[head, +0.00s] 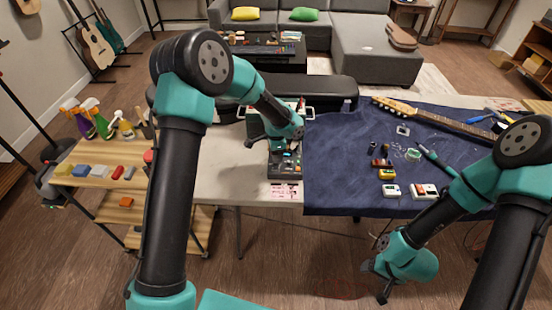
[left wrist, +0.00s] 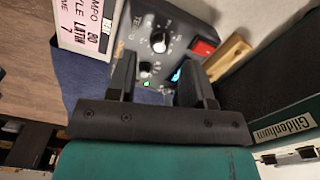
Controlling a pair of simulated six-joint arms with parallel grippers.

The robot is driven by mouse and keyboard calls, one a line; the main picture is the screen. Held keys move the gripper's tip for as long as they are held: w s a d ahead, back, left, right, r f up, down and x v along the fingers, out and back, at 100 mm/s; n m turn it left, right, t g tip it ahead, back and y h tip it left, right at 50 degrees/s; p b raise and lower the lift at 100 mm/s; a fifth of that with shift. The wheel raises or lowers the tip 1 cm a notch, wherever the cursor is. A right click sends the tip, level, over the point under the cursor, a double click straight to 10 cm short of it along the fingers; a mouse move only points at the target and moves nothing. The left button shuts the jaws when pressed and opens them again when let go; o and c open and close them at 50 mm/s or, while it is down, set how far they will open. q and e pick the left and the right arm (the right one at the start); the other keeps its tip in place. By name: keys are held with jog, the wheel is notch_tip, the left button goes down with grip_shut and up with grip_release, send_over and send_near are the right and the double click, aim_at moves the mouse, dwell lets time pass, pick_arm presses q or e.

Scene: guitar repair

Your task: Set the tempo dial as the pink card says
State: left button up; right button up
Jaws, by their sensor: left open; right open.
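The pink card (head: 285,191) lies at the table's front edge. My right gripper (head: 376,281) is open and empty, low in front of the table.
The box has a red button (left wrist: 203,47) and a small lit green lamp. A blue cloth (head: 340,170) with a guitar neck (head: 440,115) and small parts covers the right side. The pale tabletop (head: 225,170) left of the box is clear.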

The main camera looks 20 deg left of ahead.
pick_arm(q)
notch_tip(320, 180, up, 14)
jog(key=shift+f, duration=0.25)
jog(key=shift+f, duration=0.1)
dwell(0.4)
